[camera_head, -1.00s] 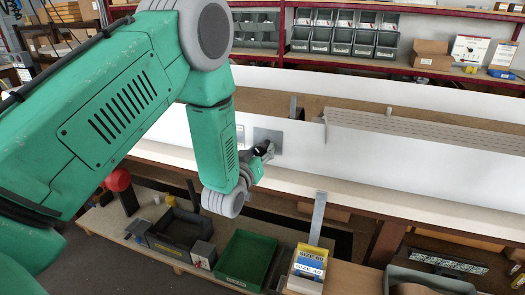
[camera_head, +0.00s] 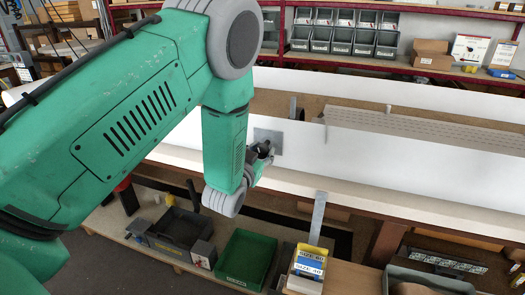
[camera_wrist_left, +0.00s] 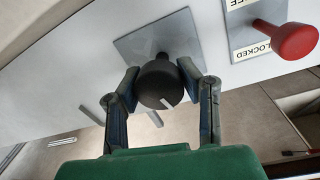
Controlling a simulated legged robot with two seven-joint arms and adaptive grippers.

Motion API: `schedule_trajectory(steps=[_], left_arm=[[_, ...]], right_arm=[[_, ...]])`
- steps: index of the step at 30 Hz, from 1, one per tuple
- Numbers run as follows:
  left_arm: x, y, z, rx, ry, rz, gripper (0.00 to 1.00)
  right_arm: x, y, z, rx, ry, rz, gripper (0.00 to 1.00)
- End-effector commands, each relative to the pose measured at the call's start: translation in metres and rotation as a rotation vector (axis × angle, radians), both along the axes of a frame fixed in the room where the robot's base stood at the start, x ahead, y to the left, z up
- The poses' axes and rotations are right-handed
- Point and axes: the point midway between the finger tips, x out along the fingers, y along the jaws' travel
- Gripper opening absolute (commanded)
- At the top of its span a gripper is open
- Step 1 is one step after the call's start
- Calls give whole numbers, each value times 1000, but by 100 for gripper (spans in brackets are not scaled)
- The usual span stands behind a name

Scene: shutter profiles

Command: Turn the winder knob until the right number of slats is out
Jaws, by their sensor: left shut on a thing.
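The winder knob (camera_wrist_left: 155,90) is a dark round knob with a white mark, on a square grey metal plate (camera_wrist_left: 150,38) on the white housing. My left gripper (camera_head: 263,151) is shut on it, with one finger on each side in the left wrist view. The mark points down and slightly right there. In the head view the knob is mostly hidden by the gripper. Grey perforated slats (camera_head: 430,131) lie in the long white housing (camera_head: 390,158), right of the knob. My right gripper is not in view.
A red knob (camera_wrist_left: 296,41) on a plate reading "LOCKED" is beside the winder. Below stand a green tray (camera_head: 245,259), a dark tray (camera_head: 180,229) and a box of size cards (camera_head: 308,264). An upright metal strip (camera_head: 317,218) rises behind the cards.

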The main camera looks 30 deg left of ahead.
Motion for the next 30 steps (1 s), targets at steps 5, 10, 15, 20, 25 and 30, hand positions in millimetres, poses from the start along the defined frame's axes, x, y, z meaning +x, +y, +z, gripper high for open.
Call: schedule_trajectory(steps=[5, 10, 15, 20, 25, 30], left_arm=[[0, -1, -2, 91, 26, -3, 2], [0, -2, -2, 142, 38, -3, 2], [-1, -2, -2, 165, 45, -4, 2], [-1, -2, -3, 166, 47, -3, 2], [-1, -2, -3, 166, 47, -4, 2], [-1, -2, -3, 165, 46, -3, 56]], right_arm=[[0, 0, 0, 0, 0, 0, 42], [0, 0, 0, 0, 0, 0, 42], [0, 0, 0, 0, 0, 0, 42], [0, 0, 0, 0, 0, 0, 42], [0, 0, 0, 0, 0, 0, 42], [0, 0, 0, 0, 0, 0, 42]])
